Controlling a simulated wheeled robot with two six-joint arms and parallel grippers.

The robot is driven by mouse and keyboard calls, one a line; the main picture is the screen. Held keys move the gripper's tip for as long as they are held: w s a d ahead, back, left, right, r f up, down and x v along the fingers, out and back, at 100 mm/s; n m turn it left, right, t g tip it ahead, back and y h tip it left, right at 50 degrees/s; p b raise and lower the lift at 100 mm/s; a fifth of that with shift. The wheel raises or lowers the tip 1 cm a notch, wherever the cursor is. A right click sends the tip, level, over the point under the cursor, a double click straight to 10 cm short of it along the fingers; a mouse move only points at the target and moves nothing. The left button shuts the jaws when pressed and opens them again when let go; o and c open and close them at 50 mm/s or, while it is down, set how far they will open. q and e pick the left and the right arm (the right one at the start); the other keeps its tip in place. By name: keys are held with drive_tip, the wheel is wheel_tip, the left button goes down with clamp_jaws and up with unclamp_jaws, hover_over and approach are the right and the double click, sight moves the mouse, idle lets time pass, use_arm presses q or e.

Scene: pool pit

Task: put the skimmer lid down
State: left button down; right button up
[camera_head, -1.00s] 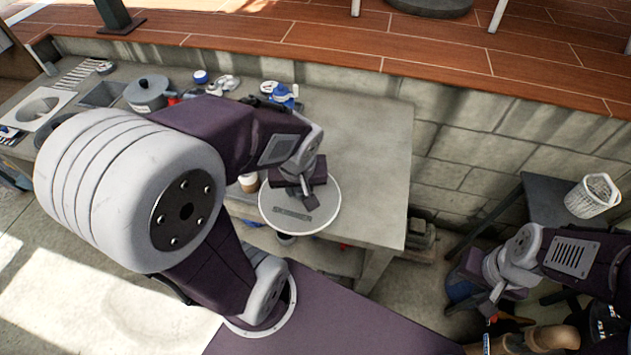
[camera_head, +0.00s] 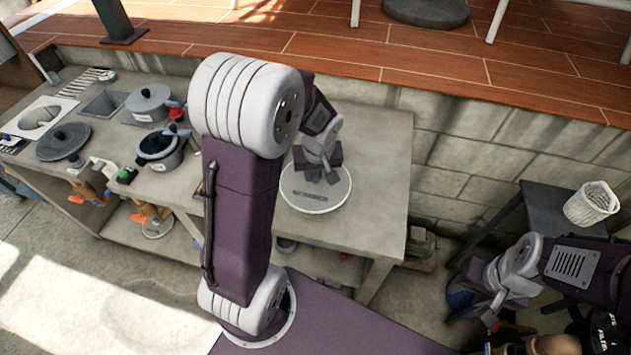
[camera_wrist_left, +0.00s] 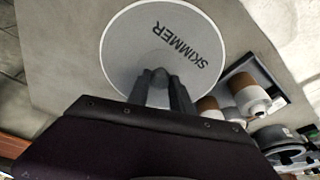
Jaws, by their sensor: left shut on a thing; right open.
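The skimmer lid (camera_head: 318,197) is a round, pale grey disc with dark lettering, level over the right part of the grey worktop (camera_head: 376,190). My left gripper (camera_head: 326,176) is above it, shut on its middle. In the left wrist view the lid (camera_wrist_left: 190,28) reads "SKIMMER" and the fingers (camera_wrist_left: 160,90) meet at its central grip, which they mostly hide. Whether the lid touches the worktop or hovers just over it, I cannot tell. My right gripper (camera_head: 490,307) is open and empty, low at the right, away from the worktop.
A lidded grey pot (camera_head: 148,103), an open pot (camera_head: 160,150) and a dark round lid (camera_head: 63,142) stand on the worktop's left. White-and-brown bottles (camera_wrist_left: 248,95) are near the lid in the wrist view. A white basket (camera_head: 592,205) sits on a dark side table. The worktop's right end is clear.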

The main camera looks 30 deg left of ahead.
sight(316, 180)
use_arm(q)
wheel_tip(316, 180, down, 3)
drive_tip(key=shift+s+f+b, duration=0.15)
drive_tip(key=shift+b, duration=0.15)
drive_tip(key=shift+w+f, duration=0.2)
drive_tip(key=shift+f, duration=0.05)
drive_tip(key=shift+s+f, duration=0.1)
drive_tip(key=shift+f, duration=0.05)
drive_tip(key=c, duration=1.1)
unclamp_jaws()
drive_tip(key=shift+c, duration=0.2)
